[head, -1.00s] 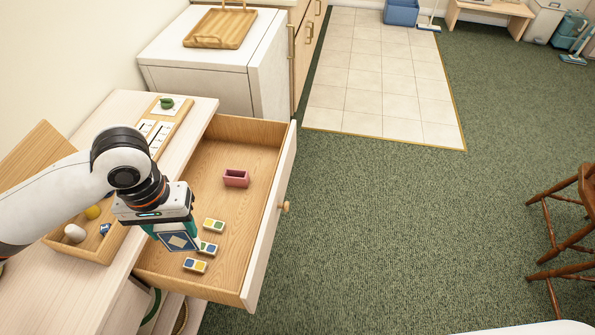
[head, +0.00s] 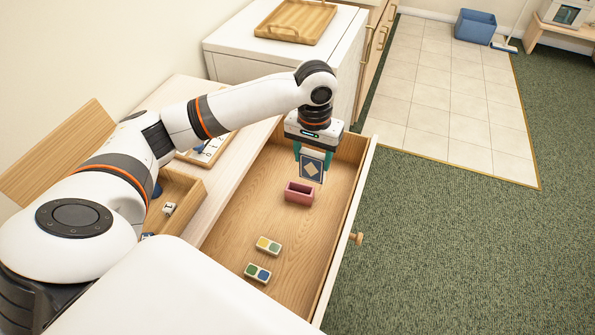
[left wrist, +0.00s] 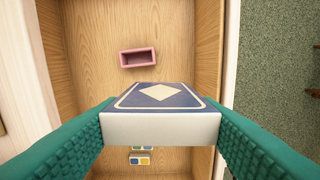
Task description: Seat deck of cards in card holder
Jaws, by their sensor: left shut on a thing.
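My left gripper (head: 312,160) is shut on the deck of cards (head: 312,168), a blue deck with a cream diamond. It holds the deck above the open drawer, behind the card holder in the head view. The deck also fills the middle of the left wrist view (left wrist: 160,98), between the two green fingers. The card holder (head: 299,194) is a small pink open-topped box on the drawer floor. In the left wrist view the card holder (left wrist: 138,58) looks empty, and the deck is apart from it. My right gripper is not in view.
A wooden box (head: 184,197) with small items stands on the cabinet at left. The drawer front (head: 345,235) edges the carpet; the drawer floor around the holder is clear.

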